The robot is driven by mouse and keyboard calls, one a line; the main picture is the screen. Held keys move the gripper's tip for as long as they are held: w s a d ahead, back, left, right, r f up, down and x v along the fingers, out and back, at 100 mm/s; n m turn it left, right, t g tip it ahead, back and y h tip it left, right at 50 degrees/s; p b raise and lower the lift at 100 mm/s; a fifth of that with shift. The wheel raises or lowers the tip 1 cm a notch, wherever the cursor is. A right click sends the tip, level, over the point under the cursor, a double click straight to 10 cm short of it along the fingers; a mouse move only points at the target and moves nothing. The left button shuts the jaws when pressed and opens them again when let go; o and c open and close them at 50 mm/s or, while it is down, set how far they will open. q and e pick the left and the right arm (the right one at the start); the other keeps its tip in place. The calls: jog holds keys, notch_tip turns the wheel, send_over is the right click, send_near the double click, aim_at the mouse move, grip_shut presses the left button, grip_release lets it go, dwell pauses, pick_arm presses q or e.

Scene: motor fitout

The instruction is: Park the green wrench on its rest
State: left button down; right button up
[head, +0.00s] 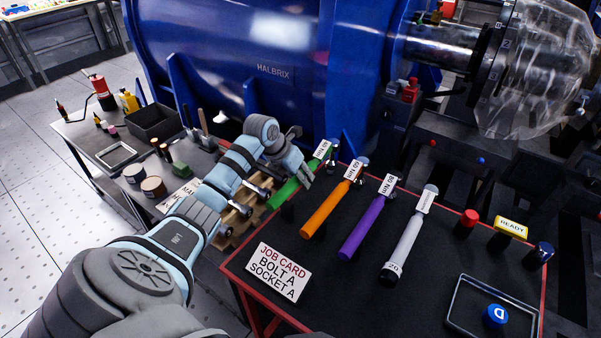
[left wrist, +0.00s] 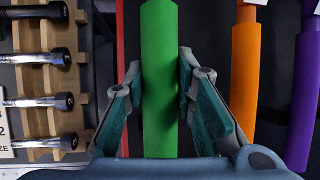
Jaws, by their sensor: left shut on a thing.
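The green wrench (head: 283,194) has a thick green handle and a white label near its head. It lies at the left end of a row of wrenches over the black table (head: 400,310). My left gripper (head: 300,156) is shut on its handle. In the left wrist view the green handle (left wrist: 160,110) runs between the two fingers, with a pad against each side. The wrench's rest is not clearly visible, and I cannot tell whether the wrench touches it. My right gripper is not in view.
An orange wrench (head: 325,211), a purple wrench (head: 361,229) and a grey wrench (head: 406,240) lie to the right. A job card (head: 279,273) stands at the table's front left. A wooden rack (left wrist: 84,112) with several sockets is left of the table. The blue motor (head: 240,45) rises behind.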

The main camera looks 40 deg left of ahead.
pick_arm(q)
jog(key=shift+f+b, duration=0.85)
jog(key=shift+f, duration=0.4)
jog(key=c, duration=1.2)
grip_release()
jog(key=shift+r, duration=0.1)
jog(key=shift+c, duration=0.2)
jog(key=v, duration=1.2)
jog(key=shift+s, duration=0.1)
